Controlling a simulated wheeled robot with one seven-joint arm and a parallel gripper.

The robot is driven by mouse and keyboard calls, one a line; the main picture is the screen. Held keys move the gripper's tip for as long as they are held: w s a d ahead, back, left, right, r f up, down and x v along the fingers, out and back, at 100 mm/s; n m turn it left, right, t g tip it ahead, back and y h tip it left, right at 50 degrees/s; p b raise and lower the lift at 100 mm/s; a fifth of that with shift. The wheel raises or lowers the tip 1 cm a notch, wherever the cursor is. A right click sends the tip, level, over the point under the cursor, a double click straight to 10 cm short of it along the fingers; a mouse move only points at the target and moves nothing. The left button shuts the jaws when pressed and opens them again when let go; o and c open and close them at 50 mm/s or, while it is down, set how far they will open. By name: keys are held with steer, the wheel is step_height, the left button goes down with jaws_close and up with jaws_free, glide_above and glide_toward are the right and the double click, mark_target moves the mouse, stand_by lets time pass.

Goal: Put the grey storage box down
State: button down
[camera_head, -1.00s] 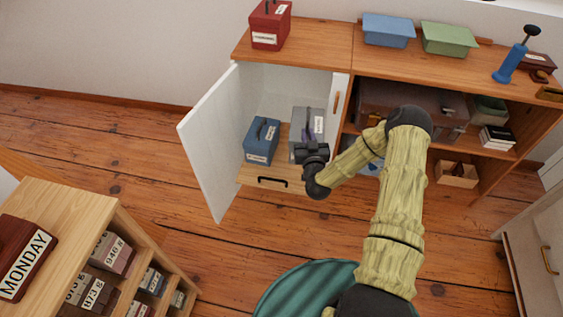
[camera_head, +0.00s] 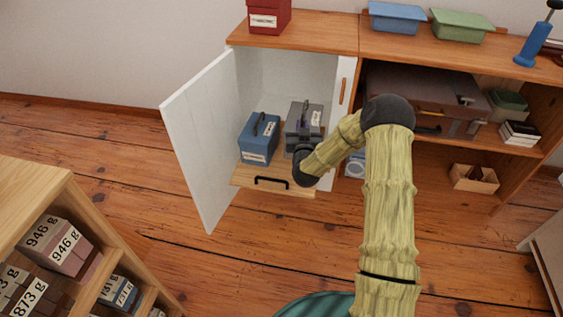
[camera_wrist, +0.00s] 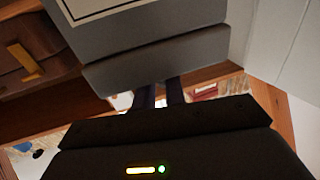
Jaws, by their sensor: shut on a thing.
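The grey storage box (camera_head: 303,116) is inside the open cabinet, at the right end of a pulled-out wooden shelf (camera_head: 246,177). It has a dark handle on top and a pale label. My gripper (camera_head: 303,151) is at its front side and shut on it; my wrist hides the lower front of the box. In the wrist view the grey box (camera_wrist: 150,50) fills the upper middle, with the dark fingers (camera_wrist: 160,95) reaching to it. Whether the box touches the shelf cannot be told.
A blue box (camera_head: 259,140) stands close left of the grey box. The white cabinet door (camera_head: 203,135) stands open at left. The cabinet's right wall is close to the grey box. A brown case (camera_head: 425,90) lies in the right-hand compartment. A red box (camera_head: 270,16) stands on top.

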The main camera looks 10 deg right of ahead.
steer(key=shift+r, duration=0.15)
steer(key=shift+w+f+b, duration=0.1)
steer(key=shift+f+b, duration=1.3)
steer(key=shift+f, duration=1.75)
steer(key=shift+f+b, duration=0.95)
steer(key=shift+f, duration=1)
steer(key=c, duration=1.5)
jaws_free()
steer(key=shift+o, duration=0.2)
